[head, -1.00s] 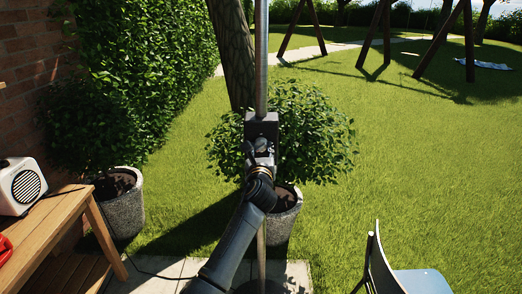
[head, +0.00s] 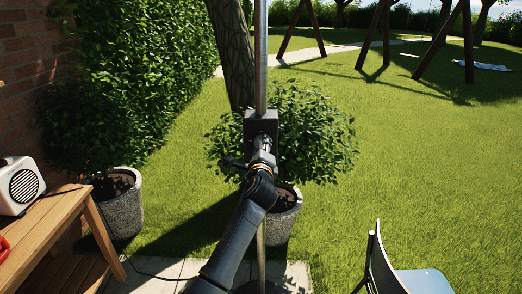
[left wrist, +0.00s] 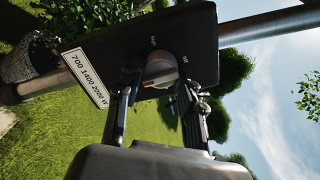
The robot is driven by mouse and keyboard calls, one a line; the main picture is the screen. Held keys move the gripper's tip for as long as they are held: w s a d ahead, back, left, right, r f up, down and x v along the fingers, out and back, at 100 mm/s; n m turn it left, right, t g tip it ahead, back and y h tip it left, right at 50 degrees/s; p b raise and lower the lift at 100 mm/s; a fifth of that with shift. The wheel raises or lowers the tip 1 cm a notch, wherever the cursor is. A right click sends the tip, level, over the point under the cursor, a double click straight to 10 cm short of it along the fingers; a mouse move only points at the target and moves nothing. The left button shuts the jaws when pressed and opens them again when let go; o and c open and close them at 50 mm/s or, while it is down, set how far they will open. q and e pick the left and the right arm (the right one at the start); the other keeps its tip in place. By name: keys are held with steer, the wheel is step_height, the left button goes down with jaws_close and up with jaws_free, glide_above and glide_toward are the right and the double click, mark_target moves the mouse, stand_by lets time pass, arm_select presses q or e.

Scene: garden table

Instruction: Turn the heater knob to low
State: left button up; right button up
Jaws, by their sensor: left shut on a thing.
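The heater's black control box (head: 261,124) sits on a metal pole (head: 261,55) in the middle of the head view. My left gripper (head: 262,144) reaches up to the box from below. In the left wrist view the box (left wrist: 110,45) fills the upper middle, with a white label (left wrist: 85,78) reading 700 1400 2000 W. My right gripper is in neither view.
A wooden table (head: 50,222) with a white speaker-like box (head: 20,186) stands at the left. Potted plants (head: 122,212) stand by the hedge and behind the pole (head: 310,135). A chair (head: 385,272) is at the lower right. Open lawn lies beyond.

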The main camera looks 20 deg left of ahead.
arm_select(q)
steer(key=n+b, duration=0.3)
steer(key=n, duration=0.6)
steer(key=n+b, duration=0.2)
steer(key=n, duration=0.2)
steer(key=shift+n, duration=0.4)
steer(key=shift+n+b, duration=0.6)
steer(key=shift+n, duration=1.5)
steer(key=shift+r, duration=0.1)
steer(key=o, duration=1.2)
steer(key=shift+c, duration=0.2)
step_height(320, 180, up, 10)
